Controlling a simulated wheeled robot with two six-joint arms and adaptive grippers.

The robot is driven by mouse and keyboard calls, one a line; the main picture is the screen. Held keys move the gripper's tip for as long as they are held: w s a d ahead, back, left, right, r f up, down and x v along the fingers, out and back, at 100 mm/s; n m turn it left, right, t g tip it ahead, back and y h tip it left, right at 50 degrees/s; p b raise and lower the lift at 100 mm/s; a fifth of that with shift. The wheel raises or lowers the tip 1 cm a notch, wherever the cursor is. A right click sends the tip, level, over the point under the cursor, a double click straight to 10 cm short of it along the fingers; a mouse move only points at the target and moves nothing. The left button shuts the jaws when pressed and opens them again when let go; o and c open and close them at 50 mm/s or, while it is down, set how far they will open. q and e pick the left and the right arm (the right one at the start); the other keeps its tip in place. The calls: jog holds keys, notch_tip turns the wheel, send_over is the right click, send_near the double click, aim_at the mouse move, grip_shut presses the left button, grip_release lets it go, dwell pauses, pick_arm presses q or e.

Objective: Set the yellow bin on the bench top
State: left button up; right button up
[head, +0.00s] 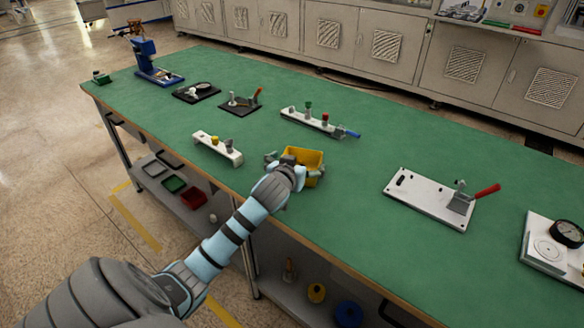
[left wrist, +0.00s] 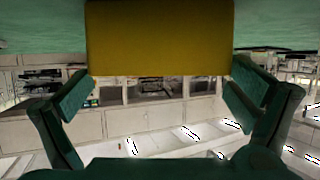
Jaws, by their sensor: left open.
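The yellow bin (head: 314,157) sits on the green bench top (head: 345,205), near its front edge. My left gripper (head: 290,165) is at the near side of the bin and partly covers it in the head view. In the left wrist view the bin (left wrist: 160,38) fills the top middle. The gripper is open and holds nothing. The underside of the bin is hidden. My right gripper is not in view.
A white block fixture (head: 217,148) lies left of the bin and a longer one (head: 312,122) behind it. A white plate with a red-handled clamp (head: 430,198) lies to the right. Trays and bins stand on the shelf below. Bench space right of the bin is clear.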

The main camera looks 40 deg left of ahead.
pick_arm(q)
jog(key=p+v, duration=0.3)
jog(key=v, duration=0.8)
